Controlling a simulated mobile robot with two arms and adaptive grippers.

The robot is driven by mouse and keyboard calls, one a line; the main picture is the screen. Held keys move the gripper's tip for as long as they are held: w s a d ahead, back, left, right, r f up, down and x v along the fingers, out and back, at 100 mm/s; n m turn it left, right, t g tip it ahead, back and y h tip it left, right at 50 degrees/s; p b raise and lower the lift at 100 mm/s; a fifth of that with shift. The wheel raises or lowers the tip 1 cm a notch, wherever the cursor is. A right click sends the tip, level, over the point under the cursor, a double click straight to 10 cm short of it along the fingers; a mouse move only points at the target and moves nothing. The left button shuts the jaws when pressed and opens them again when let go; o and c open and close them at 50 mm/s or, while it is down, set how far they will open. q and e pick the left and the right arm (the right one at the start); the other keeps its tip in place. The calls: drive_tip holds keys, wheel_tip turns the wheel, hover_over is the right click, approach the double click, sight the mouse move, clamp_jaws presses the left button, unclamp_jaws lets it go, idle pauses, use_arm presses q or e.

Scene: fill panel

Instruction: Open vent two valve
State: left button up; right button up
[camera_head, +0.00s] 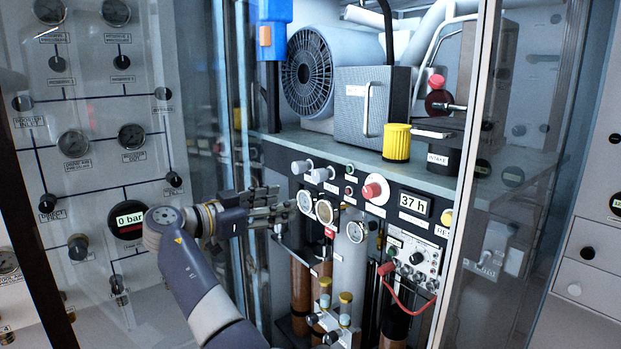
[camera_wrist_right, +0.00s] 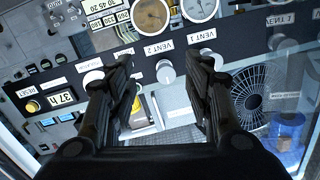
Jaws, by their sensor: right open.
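The vent 2 valve is a white round knob (camera_wrist_right: 165,72) under the "VENT 2" label in the right wrist view, where the panel appears upside down. It also shows as a pale knob (camera_head: 320,175) on the dark panel in the head view. My right gripper (camera_head: 284,204) is in front of the panel, below and left of that knob. In the right wrist view its open fingers (camera_wrist_right: 165,78) spread to either side of the vent 2 knob, with nothing between them touching it. The knob's turn angle is unclear. My left gripper is not in view.
The vent 1 knob (camera_wrist_right: 208,56) is beside it, partly behind a finger. Gauges (camera_head: 324,211) sit close to my right gripper. A red button (camera_head: 375,189) and an hour display (camera_head: 413,203) are further right. A glass door edge (camera_head: 466,175) stands at the right.

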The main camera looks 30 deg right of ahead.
sight(315, 176)
drive_tip(key=shift+m+h, duration=0.4)
drive_tip(key=shift+m, duration=0.1)
drive_tip(key=d+r+p, duration=0.1)
drive_tip(key=d, duration=0.1)
drive_tip(key=d+r+p, duration=0.2)
drive_tip(key=d, duration=0.1)
drive_tip(key=w+d+r+p, duration=0.1)
drive_tip(key=d, duration=0.2)
drive_tip(key=shift+d+r+p, duration=0.2)
drive_tip(key=shift+p, duration=0.1)
drive_tip(key=shift+w+d+f, duration=0.1)
drive_tip(key=shift+w+d, duration=0.05)
drive_tip(key=shift+d, duration=0.25)
drive_tip(key=shift+w+d+f, duration=0.1)
drive_tip(key=shift+d, duration=0.3)
drive_tip(key=shift+c, duration=0.2)
drive_tip(key=c, duration=1)
